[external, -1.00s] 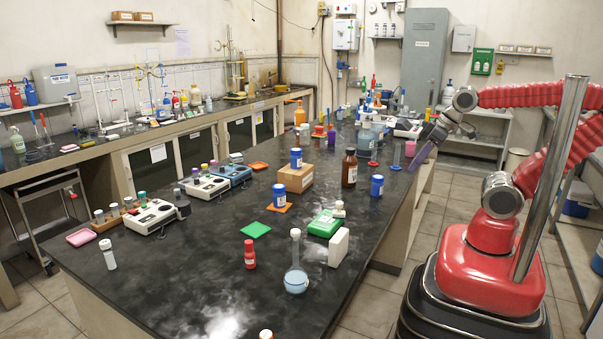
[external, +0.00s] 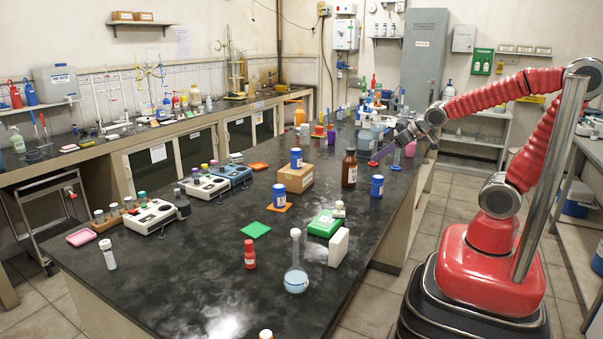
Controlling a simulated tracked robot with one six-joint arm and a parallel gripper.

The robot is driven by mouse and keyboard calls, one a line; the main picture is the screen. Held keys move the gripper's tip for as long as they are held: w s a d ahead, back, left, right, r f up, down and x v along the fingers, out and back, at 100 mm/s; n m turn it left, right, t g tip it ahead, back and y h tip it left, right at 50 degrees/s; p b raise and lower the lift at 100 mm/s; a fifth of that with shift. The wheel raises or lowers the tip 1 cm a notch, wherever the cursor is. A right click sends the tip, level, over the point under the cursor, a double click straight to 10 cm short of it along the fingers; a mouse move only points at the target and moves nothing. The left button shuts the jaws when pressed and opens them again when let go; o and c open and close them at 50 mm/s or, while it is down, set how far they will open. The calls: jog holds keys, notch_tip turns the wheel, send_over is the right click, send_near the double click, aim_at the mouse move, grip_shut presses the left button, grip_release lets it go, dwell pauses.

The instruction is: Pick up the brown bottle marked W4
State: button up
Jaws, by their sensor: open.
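A brown bottle (external: 349,168) with a pale label stands upright on the dark bench top, right of the middle. The label's marking is too small to read. My gripper (external: 379,156) is to the right of the bottle, at about the height of its upper part. It looks empty and apart from the bottle. Its jaws are open, though their gap is hard to make out at this size.
Glassware crowds the bench behind my gripper. Bare bench (external: 300,215) lies in front.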

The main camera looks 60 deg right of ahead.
aim_at(354, 153)
jog(key=w+d+f+t, duration=0.3)
jog(key=w+d, duration=0.4)
jog(key=w, duration=0.3)
jog(key=shift+d+m+t+h, duration=0.3)
jog(key=shift+d+m+t, duration=0.1)
jog(key=shift+t, duration=0.3)
jog(key=shift+f, duration=0.1)
jog(key=shift+x, duration=1.25)
jog(key=shift+x, duration=2.5)
